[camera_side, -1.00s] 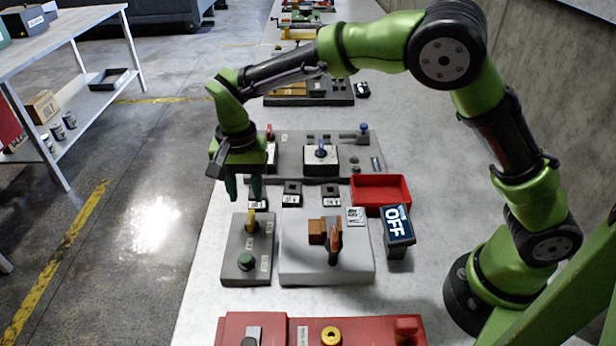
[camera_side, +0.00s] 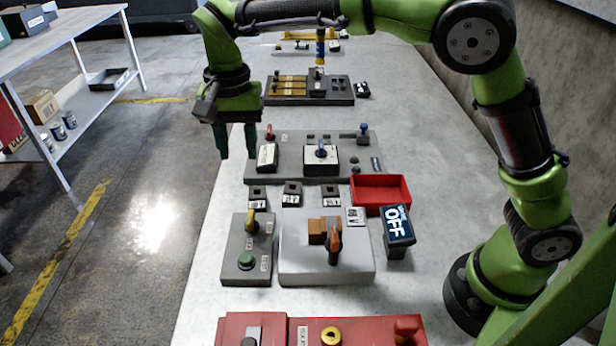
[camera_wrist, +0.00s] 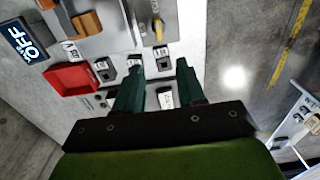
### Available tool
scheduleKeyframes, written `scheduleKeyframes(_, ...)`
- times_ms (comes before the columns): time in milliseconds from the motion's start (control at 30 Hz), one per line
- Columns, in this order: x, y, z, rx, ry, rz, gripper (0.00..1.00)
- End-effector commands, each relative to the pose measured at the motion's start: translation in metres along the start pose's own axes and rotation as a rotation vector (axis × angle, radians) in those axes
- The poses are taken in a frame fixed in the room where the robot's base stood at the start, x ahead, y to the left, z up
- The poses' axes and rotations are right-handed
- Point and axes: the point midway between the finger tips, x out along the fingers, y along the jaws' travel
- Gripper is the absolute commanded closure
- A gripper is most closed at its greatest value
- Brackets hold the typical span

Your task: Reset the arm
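My gripper (camera_side: 235,142) hangs in the air at the left edge of the workbench, above and beside the grey panel with blue and red levers (camera_side: 345,169). Its two green fingers point down and stand apart with nothing between them. In the wrist view my gripper (camera_wrist: 159,82) also shows its fingers spread and empty, over the small dark blocks. The compactor unit (camera_side: 300,270) is a pale box with an orange-handled lever (camera_side: 334,245) and a brown block (camera_side: 317,231). A display (camera_side: 397,226) beside it reads OFF.
A grey control box (camera_side: 238,267) with a yellow lever and green button stands left of the compactor. A red tray (camera_side: 381,190) lies behind the display. A red panel (camera_side: 270,325) is at the front. A shelf table (camera_side: 75,35) stands across the aisle.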

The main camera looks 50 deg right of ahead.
Motion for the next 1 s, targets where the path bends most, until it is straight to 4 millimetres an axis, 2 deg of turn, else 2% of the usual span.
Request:
scheduleKeyframes(100,0.017,0.005,0.001,-0.12,0.002,-0.005,0.61)
scheduleKeyframes(167,0.017,0.016,0.002,-0.18,-0.004,-0.028,0.61)
scheduleKeyframes(433,-0.01,0.099,0.003,-0.394,0.023,-0.229,0.61)
scheduleKeyframes(700,-0.027,0.194,0.022,-0.495,0.202,-0.403,0.61)
scheduleKeyframes(833,-0.026,0.23,0.032,-0.487,0.303,-0.444,0.61)
scheduleKeyframes(1000,-0.028,0.256,0.037,-0.435,0.389,-0.468,0.61)
